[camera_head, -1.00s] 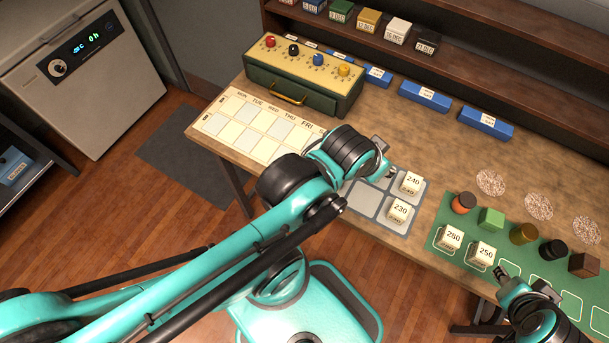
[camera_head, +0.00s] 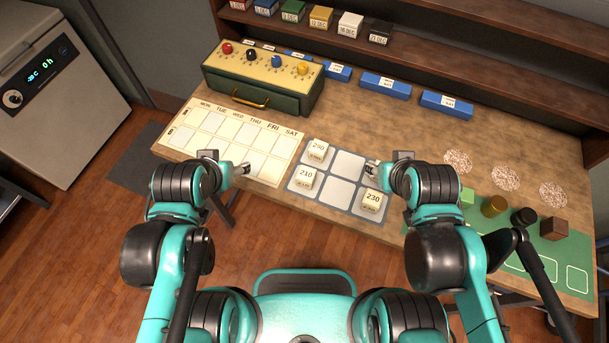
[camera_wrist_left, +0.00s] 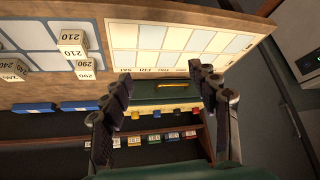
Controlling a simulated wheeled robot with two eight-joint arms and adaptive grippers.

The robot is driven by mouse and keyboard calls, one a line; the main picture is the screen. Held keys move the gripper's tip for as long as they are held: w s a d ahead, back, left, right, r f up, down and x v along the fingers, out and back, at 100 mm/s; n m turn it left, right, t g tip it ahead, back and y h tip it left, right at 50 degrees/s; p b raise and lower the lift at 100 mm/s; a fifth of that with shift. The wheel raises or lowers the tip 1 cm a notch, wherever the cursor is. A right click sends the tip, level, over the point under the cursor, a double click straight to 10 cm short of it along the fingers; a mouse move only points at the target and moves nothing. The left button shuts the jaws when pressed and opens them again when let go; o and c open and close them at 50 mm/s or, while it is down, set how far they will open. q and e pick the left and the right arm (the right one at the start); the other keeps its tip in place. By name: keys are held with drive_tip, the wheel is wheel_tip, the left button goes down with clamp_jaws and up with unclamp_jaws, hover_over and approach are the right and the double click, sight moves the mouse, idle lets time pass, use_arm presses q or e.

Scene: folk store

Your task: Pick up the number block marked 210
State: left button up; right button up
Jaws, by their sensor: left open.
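The cream block marked 210 (camera_head: 305,179) sits in a front-left cell of the grey grid mat (camera_head: 340,188); it also shows upper left in the left wrist view (camera_wrist_left: 72,40). A block marked 290 (camera_head: 317,152) stands behind it, and one marked 230 (camera_head: 372,202) is at the mat's front right. A 240 block (camera_wrist_left: 12,70) shows in the left wrist view. My left gripper (camera_head: 242,169) is open and empty over the calendar board, left of the 210 block; its spread fingers show in the wrist view (camera_wrist_left: 165,92). My right gripper (camera_head: 371,168) is by the mat's right side; its jaw state is unclear.
The weekday calendar board (camera_head: 222,135) lies left of the mat. A green box with coloured knobs (camera_head: 262,80) stands behind it. A green mat (camera_head: 550,252) with small coloured pieces is at right. Blue holders (camera_head: 386,86) line the back beneath a shelf. Several mat cells are empty.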

use_arm(q)
drive_tip(key=shift+o, duration=0.5)
drive_tip(key=m+g+p, duration=0.2)
drive_tip(key=m+g, duration=0.5)
drive_tip(key=m, duration=1.4)
hover_over(306, 173)
drive_tip(key=f, duration=0.6)
drive_tip(key=shift+w+a+f, duration=0.2)
drive_tip(key=shift+a+f, duration=0.05)
drive_tip(key=shift+f, duration=0.05)
drive_tip(key=shift+d+f+m, duration=0.25)
drive_tip(key=shift+m, duration=0.25)
drive_tip(key=shift+d+f+b, duration=0.1)
drive_tip(key=shift+f+b, duration=0.25)
drive_tip(key=shift+b, duration=0.05)
drive_tip(key=f+b, duration=0.1)
drive_tip(key=f, duration=0.1)
drive_tip(key=f+b, duration=0.1)
drive_tip(key=f, duration=0.2)
drive_tip(key=f+b, duration=0.1)
drive_tip(key=f, duration=0.1)
drive_tip(key=shift+s+f, duration=0.15)
drive_tip(key=shift+s, duration=0.1)
drive_tip(key=shift+c, duration=0.7)
drive_tip(key=c, duration=1.1)
